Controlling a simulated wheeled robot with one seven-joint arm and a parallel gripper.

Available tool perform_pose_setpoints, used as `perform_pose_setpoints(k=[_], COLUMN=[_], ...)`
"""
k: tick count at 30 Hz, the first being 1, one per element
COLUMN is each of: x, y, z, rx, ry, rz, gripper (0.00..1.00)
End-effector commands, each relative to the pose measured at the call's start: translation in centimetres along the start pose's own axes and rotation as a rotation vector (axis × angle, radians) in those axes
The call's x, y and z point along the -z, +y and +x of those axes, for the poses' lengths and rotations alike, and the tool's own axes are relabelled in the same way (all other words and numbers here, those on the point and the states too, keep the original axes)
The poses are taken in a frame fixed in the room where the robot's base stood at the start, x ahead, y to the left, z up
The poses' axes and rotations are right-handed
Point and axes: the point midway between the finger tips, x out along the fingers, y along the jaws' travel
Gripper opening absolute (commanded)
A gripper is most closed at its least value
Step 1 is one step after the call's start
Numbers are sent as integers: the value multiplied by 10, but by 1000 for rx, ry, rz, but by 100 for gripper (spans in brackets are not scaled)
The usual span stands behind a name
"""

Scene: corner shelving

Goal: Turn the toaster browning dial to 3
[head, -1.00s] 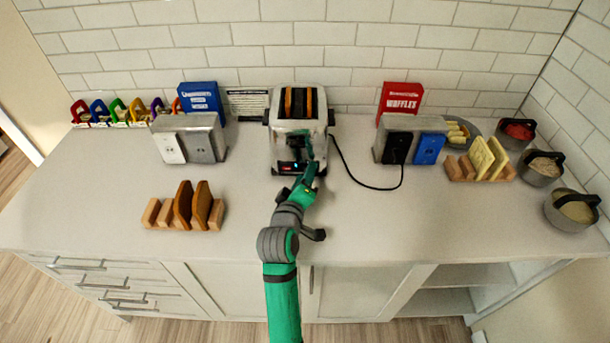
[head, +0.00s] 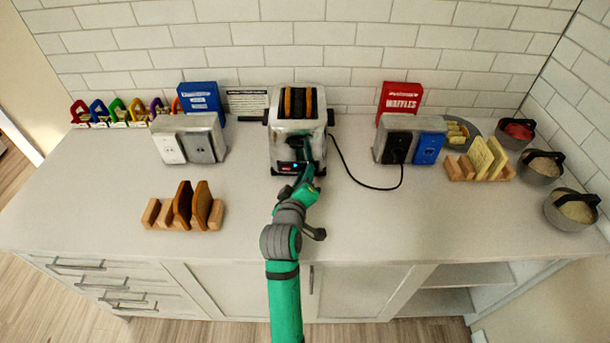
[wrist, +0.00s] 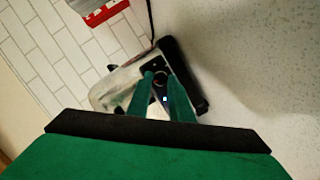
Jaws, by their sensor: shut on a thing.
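The silver toaster (head: 284,146) stands on the counter against the back wall, with toast slices showing in its top slots. A small blue light and a red display glow on its lower front. My gripper (head: 306,172) is at the lower right of the toaster's front. In the wrist view the toaster (wrist: 125,84) is tilted, and my gripper's green fingers (wrist: 158,82) close around a dark round dial (wrist: 160,84) on its front panel. The fingers cover part of the dial, and its number marks cannot be read.
A double outlet box (head: 203,141) stands left of the toaster and another (head: 391,147) right of it, with the black cord (head: 352,177) plugged in. A toast rack (head: 184,212) is at the front left. Bowls (head: 571,207) line the right.

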Motion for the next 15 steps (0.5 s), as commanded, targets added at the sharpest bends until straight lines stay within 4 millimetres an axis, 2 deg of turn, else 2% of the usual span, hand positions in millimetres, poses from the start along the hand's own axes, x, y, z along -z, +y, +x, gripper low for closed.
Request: perform_pose_setpoints(k=[15], x=[-3], y=[4], z=[0], rx=[135], ry=[25], rz=[429], gripper=[0])
